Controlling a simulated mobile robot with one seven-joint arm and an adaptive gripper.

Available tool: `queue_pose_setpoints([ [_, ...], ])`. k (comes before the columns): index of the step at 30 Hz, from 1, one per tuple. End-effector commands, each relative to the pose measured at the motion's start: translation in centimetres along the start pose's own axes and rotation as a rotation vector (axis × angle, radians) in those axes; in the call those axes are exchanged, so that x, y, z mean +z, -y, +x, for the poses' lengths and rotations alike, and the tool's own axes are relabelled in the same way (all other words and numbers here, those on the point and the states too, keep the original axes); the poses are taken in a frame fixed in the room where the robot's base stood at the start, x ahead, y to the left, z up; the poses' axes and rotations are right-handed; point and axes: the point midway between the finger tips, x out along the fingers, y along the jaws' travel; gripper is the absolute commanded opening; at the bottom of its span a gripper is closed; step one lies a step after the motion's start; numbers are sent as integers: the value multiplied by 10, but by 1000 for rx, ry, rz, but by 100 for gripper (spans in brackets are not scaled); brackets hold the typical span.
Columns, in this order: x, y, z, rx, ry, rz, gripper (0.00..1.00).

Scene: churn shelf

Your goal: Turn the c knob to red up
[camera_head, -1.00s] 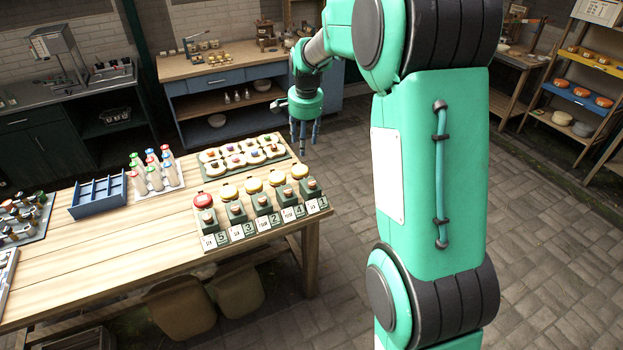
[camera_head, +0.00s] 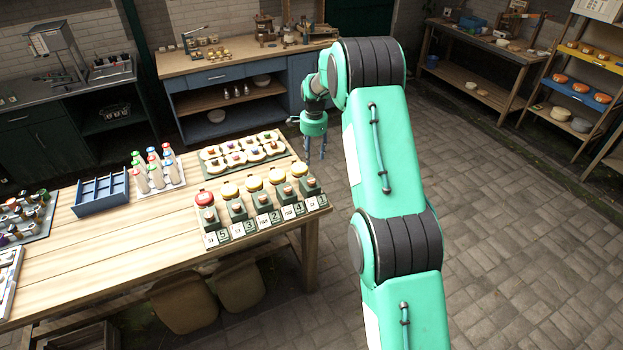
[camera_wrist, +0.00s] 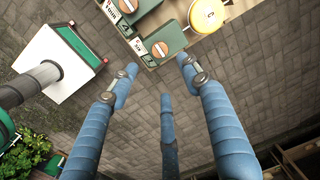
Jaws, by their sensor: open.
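A row of green knob boxes (camera_head: 265,216) with number cards stands along the table's near right edge. Each has a small round knob on top; one red and several yellow round tops stand behind them. The letters are too small to read, so I cannot tell which is the c knob. In the wrist view one knob (camera_wrist: 159,49) and a second knob (camera_wrist: 127,5) show as orange discs with a pale bar, beside a yellow round top (camera_wrist: 207,14). My gripper (camera_head: 315,158) is open and empty, pointing down just beyond the table's right end. Its blue fingers (camera_wrist: 157,72) touch nothing.
The wooden table (camera_head: 150,245) also carries a tray of round pale items (camera_head: 243,153), capped bottles (camera_head: 156,170) and a blue divided tray (camera_head: 102,193). A workbench (camera_head: 230,70) stands behind.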

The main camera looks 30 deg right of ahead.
Motion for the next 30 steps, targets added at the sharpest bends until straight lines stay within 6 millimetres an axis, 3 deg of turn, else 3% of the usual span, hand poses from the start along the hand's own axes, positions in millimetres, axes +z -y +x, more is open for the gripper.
queue_pose_setpoints([
  [11,0,0,2,1,0,0,48],
  [17,0,0,12,2,1,-1,48],
  [30,0,-1,72,2,1,-1,48],
])
